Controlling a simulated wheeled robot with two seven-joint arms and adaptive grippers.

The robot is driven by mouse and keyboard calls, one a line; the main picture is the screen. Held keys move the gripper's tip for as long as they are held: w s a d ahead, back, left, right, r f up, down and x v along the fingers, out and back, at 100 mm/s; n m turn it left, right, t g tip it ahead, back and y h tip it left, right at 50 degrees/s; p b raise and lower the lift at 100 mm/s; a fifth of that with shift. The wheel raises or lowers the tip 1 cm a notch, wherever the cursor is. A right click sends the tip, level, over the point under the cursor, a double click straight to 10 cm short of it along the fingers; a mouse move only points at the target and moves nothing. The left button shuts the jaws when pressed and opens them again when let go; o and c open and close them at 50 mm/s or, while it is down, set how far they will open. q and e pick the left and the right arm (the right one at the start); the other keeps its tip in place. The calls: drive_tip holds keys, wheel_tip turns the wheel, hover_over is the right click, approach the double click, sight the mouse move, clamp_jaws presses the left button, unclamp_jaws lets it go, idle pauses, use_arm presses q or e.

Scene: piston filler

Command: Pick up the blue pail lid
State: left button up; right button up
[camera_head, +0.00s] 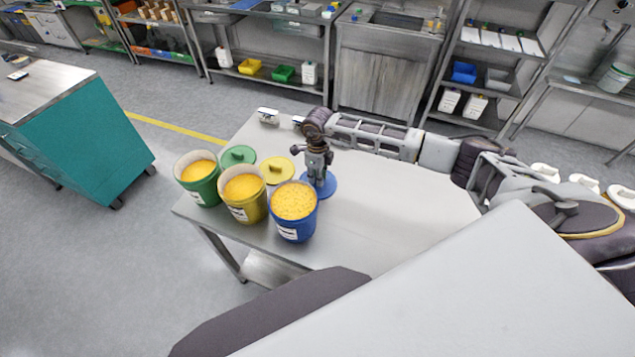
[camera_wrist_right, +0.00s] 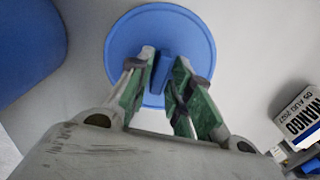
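The blue pail lid (camera_head: 328,186) lies flat on the table beside the blue pail. It is a round disc with a raised bar handle, which shows in the right wrist view (camera_wrist_right: 165,70). My right gripper (camera_head: 317,178) points down over the lid from above. In the wrist view its two green-padded fingers (camera_wrist_right: 167,78) stand on either side of the handle. The left finger looks very near or against the handle, and a small gap shows at the right finger. The gripper looks open around the handle. My left gripper is not in view.
Blue (camera_head: 294,210), yellow (camera_head: 244,196) and green (camera_head: 198,178) pails with yellow contents stand at the table's left edge. A green lid (camera_head: 238,156) and a yellow lid (camera_head: 277,170) lie behind them. The table (camera_head: 390,215) is clear right of the blue lid.

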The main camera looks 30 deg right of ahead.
clamp_jaws()
drive_tip(key=shift+r, duration=0.1)
wheel_tip(320, 180, up, 10)
drive_tip(key=b, duration=0.2)
idle(0.5)
idle(0.4)
